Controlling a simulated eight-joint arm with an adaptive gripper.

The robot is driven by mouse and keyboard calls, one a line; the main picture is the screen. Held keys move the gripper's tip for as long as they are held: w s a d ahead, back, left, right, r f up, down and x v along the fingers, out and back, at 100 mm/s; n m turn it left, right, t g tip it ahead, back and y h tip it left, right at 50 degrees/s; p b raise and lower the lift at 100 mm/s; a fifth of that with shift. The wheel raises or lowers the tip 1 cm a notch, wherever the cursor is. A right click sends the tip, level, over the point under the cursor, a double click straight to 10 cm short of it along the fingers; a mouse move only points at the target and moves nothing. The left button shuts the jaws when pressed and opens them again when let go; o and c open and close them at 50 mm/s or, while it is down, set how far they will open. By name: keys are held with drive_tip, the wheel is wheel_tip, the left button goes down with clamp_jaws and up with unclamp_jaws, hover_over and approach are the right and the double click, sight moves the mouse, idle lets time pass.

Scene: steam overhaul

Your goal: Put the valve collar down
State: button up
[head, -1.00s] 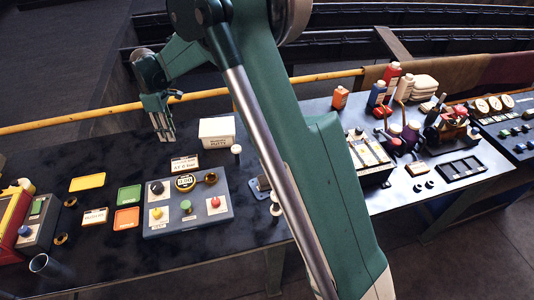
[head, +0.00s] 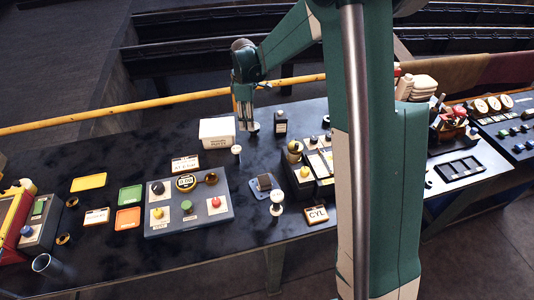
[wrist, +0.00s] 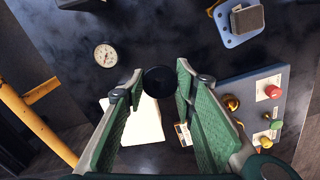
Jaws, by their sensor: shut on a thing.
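In the head view, the collar cannot be told apart from the fingers. A white round gauge (wrist: 105,55) lies on the table apart from the fingers.
The white box (head: 217,132) and a pale-topped post (head: 236,151) stand close by. A button panel (head: 188,205) lies in front. A yellow rail (head: 120,111) runs behind the table.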

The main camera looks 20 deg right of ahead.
drive_tip(key=s+d, duration=0.3)
drive_tip(key=d, duration=0.5)
hover_over(267, 153)
drive_tip(key=shift+f, duration=2.55)
drive_tip(key=shift+f, duration=3.1)
drive_tip(key=shift+f, duration=1.9)
drive_tip(key=shift+f, duration=0.15)
